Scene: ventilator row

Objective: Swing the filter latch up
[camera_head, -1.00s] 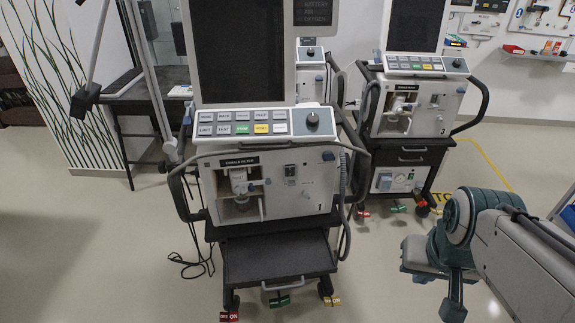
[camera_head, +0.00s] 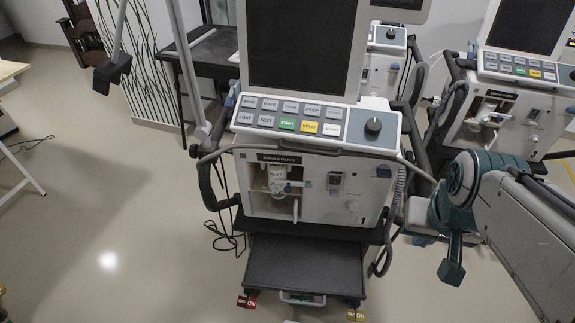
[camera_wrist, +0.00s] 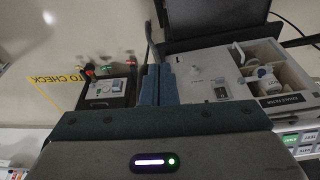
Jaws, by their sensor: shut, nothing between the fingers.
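The nearest ventilator (camera_head: 318,190) has an open bay under a black "EXHALE FILTER" label (camera_head: 282,158). A white filter (camera_head: 276,180) with a blue part beside it sits in the bay. A slim white lever, seemingly the filter latch (camera_head: 296,209), hangs down at the bay's lower right. The wrist view shows the ventilator upside down, with the filter (camera_wrist: 265,84) and lever (camera_wrist: 239,53) at right. My gripper (camera_wrist: 158,70) is shut and empty, apart from the bay, off the ventilator's right side. In the head view my folded arm stands right of the ventilator; its fingertips are hard to make out.
A button panel (camera_head: 300,125) and dark screen (camera_head: 303,45) stand above the bay. A dark shelf (camera_head: 300,264) juts out below it. A hose (camera_head: 396,205) hangs along the right side. A second ventilator (camera_head: 505,115) stands behind at right.

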